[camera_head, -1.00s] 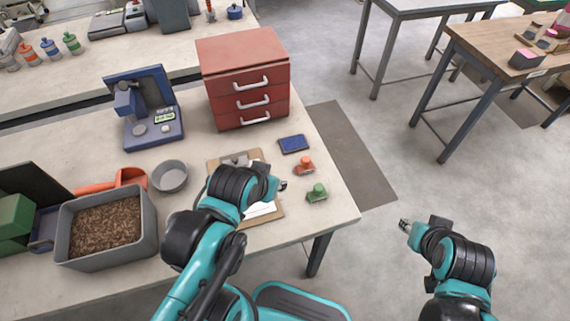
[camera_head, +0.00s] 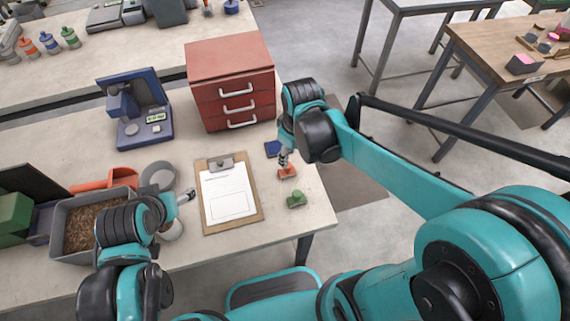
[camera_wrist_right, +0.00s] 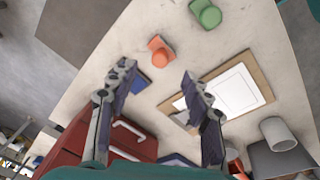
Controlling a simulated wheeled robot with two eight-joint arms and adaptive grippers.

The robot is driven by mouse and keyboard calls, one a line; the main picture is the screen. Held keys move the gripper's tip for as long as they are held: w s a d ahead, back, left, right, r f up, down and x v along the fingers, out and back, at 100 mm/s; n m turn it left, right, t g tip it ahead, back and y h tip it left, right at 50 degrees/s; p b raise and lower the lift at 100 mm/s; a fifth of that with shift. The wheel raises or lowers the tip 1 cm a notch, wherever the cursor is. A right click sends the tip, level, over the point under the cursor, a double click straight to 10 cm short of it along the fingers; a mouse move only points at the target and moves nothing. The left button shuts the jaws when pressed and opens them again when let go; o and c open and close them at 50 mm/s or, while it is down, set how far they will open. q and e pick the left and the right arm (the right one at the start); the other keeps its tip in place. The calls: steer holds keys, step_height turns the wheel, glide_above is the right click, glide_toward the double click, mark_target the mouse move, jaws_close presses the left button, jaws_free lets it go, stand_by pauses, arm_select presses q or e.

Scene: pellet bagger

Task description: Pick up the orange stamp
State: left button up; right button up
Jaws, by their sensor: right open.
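The orange stamp (camera_head: 288,173) stands on the bench near its right edge. It also shows in the right wrist view (camera_wrist_right: 161,51), ahead of the fingertips. My right gripper (camera_head: 284,158) is close above or beside the stamp in the head view. In the wrist view the right gripper (camera_wrist_right: 158,80) has its two fingers wide apart, with nothing between them. Whether it touches the stamp is unclear. My left gripper (camera_head: 188,196) is left of the clipboard, too small to read its jaws.
A green stamp (camera_head: 296,200) stands just in front of the orange one. A blue ink pad (camera_head: 272,149) lies behind it, partly hidden by my right arm. A clipboard (camera_head: 207,217) lies to the left. A red drawer cabinet (camera_head: 228,75) stands behind.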

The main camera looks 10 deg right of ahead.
mark_target(287, 170)
steer(key=shift+w+a+f+n+g+p, duration=0.25)
steer(key=shift+w+n+g, duration=0.05)
steer(key=shift+w+n, duration=0.15)
steer(key=shift+w+a+f+n+g+p, duration=0.25)
steer(key=shift+w+n+g, duration=0.1)
steer(key=shift+w, duration=0.1)
steer(key=shift+w+a+f, duration=0.15)
steer(key=shift+w+f, duration=0.05)
steer(key=shift+f+n, duration=0.3)
steer(key=f+b, duration=0.1)
steer(key=f, duration=0.1)
steer(key=f+b, duration=0.1)
steer(key=f, duration=0.2)
steer(key=f+b, duration=0.1)
steer(key=f, duration=0.1)
steer(key=shift+d+f, duration=0.3)
steer(key=shift+f, duration=0.05)
steer(key=shift+r, duration=0.1)
steer(key=shift+s, duration=0.1)
jaws_close()
